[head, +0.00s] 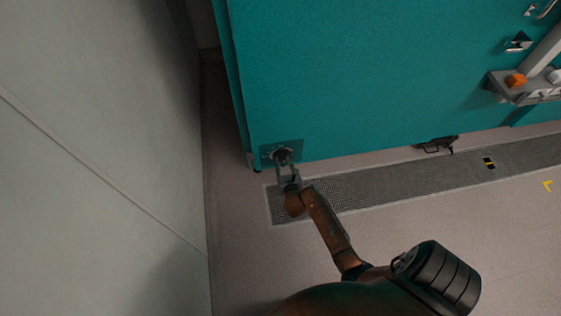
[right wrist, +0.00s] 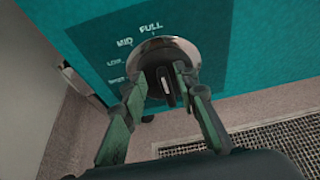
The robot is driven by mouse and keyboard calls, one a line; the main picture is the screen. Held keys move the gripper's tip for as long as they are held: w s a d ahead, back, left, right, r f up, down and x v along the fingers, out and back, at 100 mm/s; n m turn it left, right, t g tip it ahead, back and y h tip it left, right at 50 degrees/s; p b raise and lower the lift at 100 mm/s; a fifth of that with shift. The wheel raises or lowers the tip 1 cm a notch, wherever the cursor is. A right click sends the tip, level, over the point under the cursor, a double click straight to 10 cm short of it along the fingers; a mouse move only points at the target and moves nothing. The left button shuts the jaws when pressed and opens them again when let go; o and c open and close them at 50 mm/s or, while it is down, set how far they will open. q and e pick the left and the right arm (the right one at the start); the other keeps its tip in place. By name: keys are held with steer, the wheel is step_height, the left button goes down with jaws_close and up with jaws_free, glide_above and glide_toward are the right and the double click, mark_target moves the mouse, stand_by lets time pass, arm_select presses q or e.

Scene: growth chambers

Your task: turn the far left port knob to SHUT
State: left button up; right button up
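The port knob (right wrist: 166,88) is a black bar grip with a white line on a round silver dial, low on the teal chamber wall. Labels read FULL at the top, then MID, LOW and a blurred one down the left. Its bar stands near upright; I cannot tell which end is the pointer. In the head view the knob's plate (head: 293,148) sits at the chamber's lower left corner. My right gripper (head: 284,161) is at the knob. In the right wrist view its fingers (right wrist: 157,82) are apart, one on each side of the knob; firm contact is not clear. My left gripper is not in view.
The teal chamber (head: 380,70) fills the upper middle. A pale wall (head: 90,170) stands close on the left. A floor grate (head: 400,183) runs below the chamber front. A grey shelf (head: 515,92) with an orange item (head: 515,80) is at the right. Open floor (head: 500,225) lies in front.

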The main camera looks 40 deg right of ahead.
steer(key=shift+s+d, duration=0.1)
steer(key=shift+d, duration=0.1)
steer(key=shift+c, duration=0.3)
jaws_close()
